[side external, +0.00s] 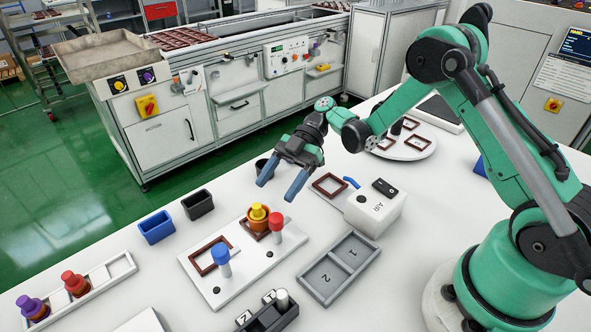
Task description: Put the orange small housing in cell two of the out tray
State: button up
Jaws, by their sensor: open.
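The grey out tray (361,238) lies on the white table in the side external view, with two cells marked 1 and 2. Both cells look empty; cell two is the nearer one, at lower left. A yellow-topped piece with an orange-brown body (259,222) stands at a small brown frame on the white fixture plate. A larger brown frame (209,256) lies on the same plate. I cannot tell for sure which piece is the orange small housing. My gripper (281,187) is open and empty, its blue fingers above and behind the yellow-topped piece.
Red and blue knobbed posts (276,222) rise from the plate. A white AIR box (374,210) stands right of it. Blue and black bins (157,227) stand left. A white rack (112,267) holds red- and purple-topped pieces. A round platform (410,150) carries brown frames.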

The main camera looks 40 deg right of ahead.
aim_at(261, 209)
jog(key=shift+x, duration=2.75)
jog(key=shift+d, duration=0.1)
grip_shut()
jog(key=shift+r, duration=0.15)
